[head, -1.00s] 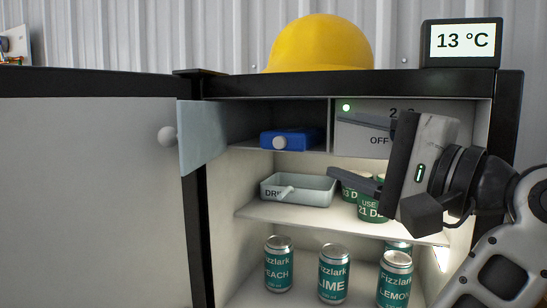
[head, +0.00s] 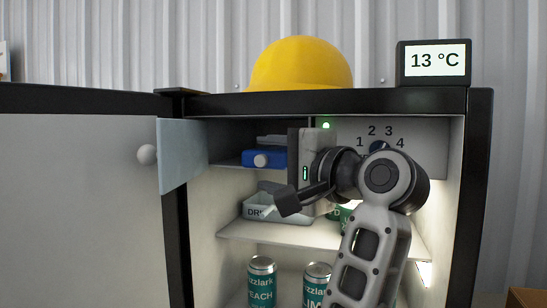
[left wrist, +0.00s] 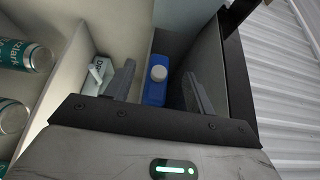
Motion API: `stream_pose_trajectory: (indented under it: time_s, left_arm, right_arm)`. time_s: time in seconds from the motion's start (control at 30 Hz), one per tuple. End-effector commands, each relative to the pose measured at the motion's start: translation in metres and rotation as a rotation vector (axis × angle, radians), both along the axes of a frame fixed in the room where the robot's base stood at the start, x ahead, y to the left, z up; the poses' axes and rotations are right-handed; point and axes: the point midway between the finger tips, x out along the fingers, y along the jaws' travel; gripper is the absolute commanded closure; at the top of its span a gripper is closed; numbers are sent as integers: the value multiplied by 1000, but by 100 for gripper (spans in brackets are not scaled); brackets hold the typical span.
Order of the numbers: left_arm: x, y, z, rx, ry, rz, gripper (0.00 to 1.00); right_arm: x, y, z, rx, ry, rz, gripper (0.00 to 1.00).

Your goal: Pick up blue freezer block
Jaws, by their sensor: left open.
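The blue freezer block (head: 279,159) with a round white cap lies in the small open upper-left compartment of the fridge. It also shows in the left wrist view (left wrist: 154,94), lying between my finger lines. My left gripper (head: 270,174) is open in front of that compartment, one finger above the block's level and the other below it. In the left wrist view my gripper (left wrist: 160,70) has its fingers apart on either side of the block, with nothing held. I cannot tell how far the fingertips reach along the block. The right gripper is not in view.
The pale compartment flap (head: 183,156) stands open at the left. Cans (head: 261,280) stand lower down. A numbered dial panel (head: 430,135) is on the right. A yellow hard hat (head: 301,66) is on top.

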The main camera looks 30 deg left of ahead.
Motion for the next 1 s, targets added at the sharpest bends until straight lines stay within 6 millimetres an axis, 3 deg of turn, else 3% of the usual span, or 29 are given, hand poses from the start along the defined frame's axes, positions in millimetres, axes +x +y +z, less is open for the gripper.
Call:
stream_pose_trajectory:
  time_s: [0.2,0.5,0.7,1.0]
  left_arm:
    - [6,30,1,1,0,3,45]
    - [8,34,1,0,0,0,45]
    - [8,34,1,0,0,0,100]
    - [7,34,3,2,-4,0,100]
  right_arm:
    - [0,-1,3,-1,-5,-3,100]
    - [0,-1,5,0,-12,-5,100]
    - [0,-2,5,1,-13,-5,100]
    - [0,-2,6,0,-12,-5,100]
